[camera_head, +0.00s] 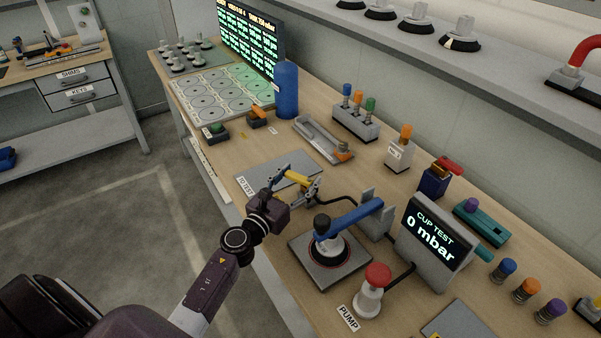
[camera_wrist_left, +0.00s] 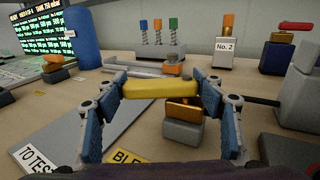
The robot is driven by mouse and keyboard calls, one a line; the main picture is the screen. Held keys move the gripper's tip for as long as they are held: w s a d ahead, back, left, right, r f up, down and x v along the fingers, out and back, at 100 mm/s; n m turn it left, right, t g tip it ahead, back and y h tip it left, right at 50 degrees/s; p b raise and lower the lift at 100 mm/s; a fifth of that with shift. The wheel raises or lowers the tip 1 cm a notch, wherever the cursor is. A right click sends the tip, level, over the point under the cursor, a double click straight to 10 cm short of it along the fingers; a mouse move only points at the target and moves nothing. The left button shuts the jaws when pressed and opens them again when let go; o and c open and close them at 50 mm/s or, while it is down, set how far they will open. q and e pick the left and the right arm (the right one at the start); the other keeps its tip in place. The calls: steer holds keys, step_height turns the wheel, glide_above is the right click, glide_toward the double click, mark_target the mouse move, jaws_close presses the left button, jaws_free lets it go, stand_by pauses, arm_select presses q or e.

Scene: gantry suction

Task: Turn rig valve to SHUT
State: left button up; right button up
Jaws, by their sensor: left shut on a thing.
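The rig valve shows in the left wrist view as a yellow bar handle (camera_wrist_left: 160,88) over a brassy collar (camera_wrist_left: 183,111) on a grey block (camera_wrist_left: 182,132). Its yellow handle (camera_head: 296,178) also shows in the head view, beside the test rig. My left gripper (camera_head: 298,182) is shut on this handle. In the left wrist view, its blue-padded fingers (camera_wrist_left: 160,95) stand at either end of the bar. I cannot read a SHUT mark; a yellow label starting "BLE" (camera_wrist_left: 128,157) is partly hidden in front of the block. My right gripper is not in view.
The rig plate (camera_head: 301,258) carries a dark cup under a blue arm (camera_head: 350,217). The CUP TEST display (camera_head: 433,234) reads 0 mbar. A red PUMP button (camera_head: 377,275) stands in front. A grey TO TEST pad (camera_head: 262,178) lies left of the valve, and a blue cylinder (camera_head: 286,90) stands behind.

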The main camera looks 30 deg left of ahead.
arm_select(q)
steer(key=n+y, duration=0.1)
steer(key=y, duration=0.1)
steer(key=s+n+y, duration=0.1)
steer(key=n+y, duration=0.1)
steer(key=y, duration=0.1)
steer(key=shift+d, duration=0.15)
steer(key=shift+s+n+g+y, duration=0.15)
steer(key=shift+n+g+y, duration=0.45)
steer(key=shift+n+y, duration=0.55)
steer(key=shift+s+y, duration=0.1)
steer(key=shift+y, duration=0.35)
steer(key=o, duration=1.7)
steer(key=shift+s, duration=0.1)
steer(key=v, duration=0.7)
steer(key=shift+s+d, duration=0.1)
